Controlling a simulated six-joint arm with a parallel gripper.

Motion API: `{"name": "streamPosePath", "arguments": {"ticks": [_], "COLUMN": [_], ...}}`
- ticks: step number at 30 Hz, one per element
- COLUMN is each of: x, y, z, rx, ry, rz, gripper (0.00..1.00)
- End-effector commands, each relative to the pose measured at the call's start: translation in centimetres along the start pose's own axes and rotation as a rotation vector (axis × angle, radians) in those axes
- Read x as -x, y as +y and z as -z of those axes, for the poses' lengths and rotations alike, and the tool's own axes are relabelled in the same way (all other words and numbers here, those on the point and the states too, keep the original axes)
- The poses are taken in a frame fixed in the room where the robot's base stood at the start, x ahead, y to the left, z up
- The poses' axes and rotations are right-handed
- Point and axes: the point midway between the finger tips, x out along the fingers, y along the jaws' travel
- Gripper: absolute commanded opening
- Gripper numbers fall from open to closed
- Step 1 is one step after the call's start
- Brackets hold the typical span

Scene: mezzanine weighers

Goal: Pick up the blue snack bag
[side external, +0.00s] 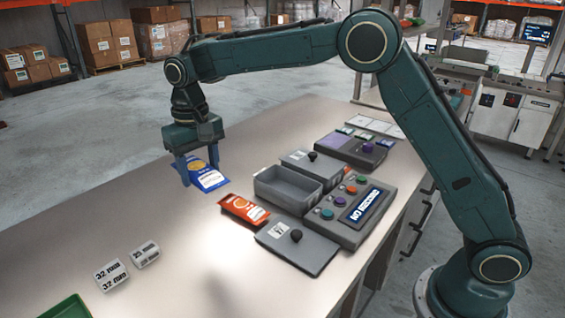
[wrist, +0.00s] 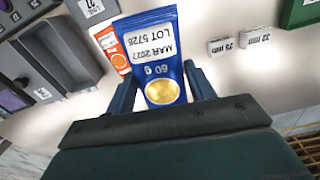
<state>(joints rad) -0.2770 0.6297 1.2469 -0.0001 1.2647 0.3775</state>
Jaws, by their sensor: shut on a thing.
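The blue snack bag (side external: 205,176) is in my gripper (side external: 198,168), at the left of the grey devices in the side external view. In the wrist view the blue snack bag (wrist: 157,88) stands between the two fingers of my gripper (wrist: 163,92), with a white date label and a gold round picture on it. My gripper is shut on the bag. In the side external view the bag's lower edge is at or just above the table; I cannot tell whether it touches.
An orange packet (side external: 244,210) lies beside a grey open tray (side external: 287,190) and a weigher with a "NO RECORD" display (side external: 365,206). A grey lid plate (side external: 297,248) lies in front. Small white weights (side external: 111,275) and a green tray (side external: 68,308) are at the front left.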

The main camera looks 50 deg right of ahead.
Motion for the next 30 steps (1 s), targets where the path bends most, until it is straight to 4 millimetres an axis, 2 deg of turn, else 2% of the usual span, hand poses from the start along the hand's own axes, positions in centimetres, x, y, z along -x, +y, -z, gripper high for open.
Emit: {"name": "streamPosePath", "arguments": {"ticks": [3, 9, 26, 30], "x": [1.3, 2.2, 2.2, 2.3], "y": [0.0, 0.0, 0.0, 0.6], "z": [0.0, 0.0, 0.0, 0.1], "rx": [0.0, 0.0, 0.0, 0.001], "ry": [0.001, 0.001, 0.0, 0.0], "rz": [0.0, 0.0, 0.0, 0.0], "gripper": [0.31, 0.31, 0.31, 0.31]}}
